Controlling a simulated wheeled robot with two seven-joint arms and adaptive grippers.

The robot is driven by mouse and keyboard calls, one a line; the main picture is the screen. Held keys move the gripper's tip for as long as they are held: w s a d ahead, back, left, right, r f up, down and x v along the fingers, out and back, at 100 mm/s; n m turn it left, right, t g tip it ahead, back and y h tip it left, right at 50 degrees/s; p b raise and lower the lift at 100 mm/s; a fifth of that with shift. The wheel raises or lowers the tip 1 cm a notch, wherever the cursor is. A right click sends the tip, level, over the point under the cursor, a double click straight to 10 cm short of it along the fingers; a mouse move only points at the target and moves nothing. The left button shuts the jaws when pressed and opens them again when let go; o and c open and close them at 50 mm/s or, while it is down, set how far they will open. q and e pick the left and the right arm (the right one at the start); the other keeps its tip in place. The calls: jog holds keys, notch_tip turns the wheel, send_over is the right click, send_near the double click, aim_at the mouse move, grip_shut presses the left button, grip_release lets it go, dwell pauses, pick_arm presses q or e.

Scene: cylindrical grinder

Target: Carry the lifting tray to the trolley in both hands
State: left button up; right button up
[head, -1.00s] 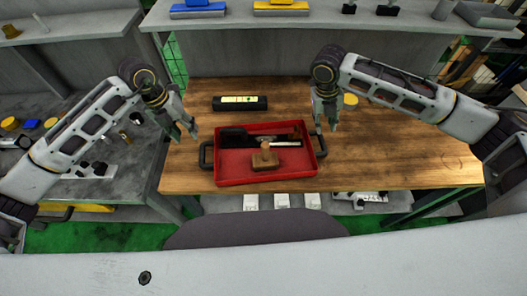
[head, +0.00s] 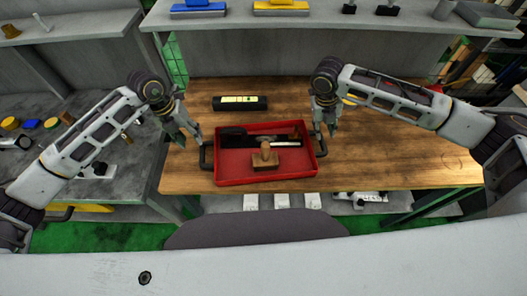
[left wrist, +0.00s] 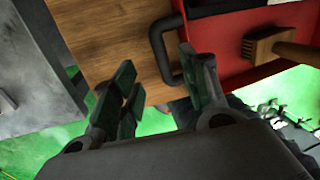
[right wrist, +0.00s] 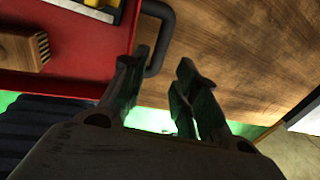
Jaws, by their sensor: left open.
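The red lifting tray (head: 228,180) lies on the wooden bench with a black handle at each end. It holds a wooden brush (head: 265,159) and dark long tools (head: 250,143). My left gripper (head: 190,138) is open just above and beside the left handle (head: 206,155). In the left wrist view that handle (left wrist: 160,45) shows beyond and between the spread fingers (left wrist: 160,90). My right gripper (head: 325,132) is by the right handle (head: 321,146). In the right wrist view its fingers (right wrist: 155,90) are apart, with the handle (right wrist: 161,45) between them in the picture. I see no trolley.
A black level (head: 240,103) with a yellow-green window lies behind the tray on the bench (head: 400,160). The bench to the right is mostly clear. A grey shelf (head: 330,22) runs above the back. A grey table (head: 110,195) stands at the left.

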aim_at(201, 151)
pick_arm(q)
jog(key=shift+d+f, duration=0.35)
jog(key=shift+f, duration=1.35)
jog(key=shift+d+f, duration=0.35)
jog(key=shift+f, duration=1.35)
jog(key=shift+d+f, duration=0.35)
jog(key=shift+f, duration=1.35)
pick_arm(e)
jog(key=shift+d+f, duration=0.35)
jog(key=shift+f, duration=1.35)
jog(key=shift+d+f, duration=0.35)
jog(key=shift+f, duration=1.4)
jog(key=shift+d+f, duration=0.35)
jog(key=shift+f, duration=1.35)
jog(key=shift+c, duration=0.2)
pick_arm(q)
jog(key=c, duration=0.7)
pick_arm(e)
grip_shut()
pick_arm(q)
grip_shut()
jog(key=shift+w, duration=0.15)
pick_arm(e)
jog(key=shift+w+r, duration=0.1)
jog(key=shift+w, duration=0.05)
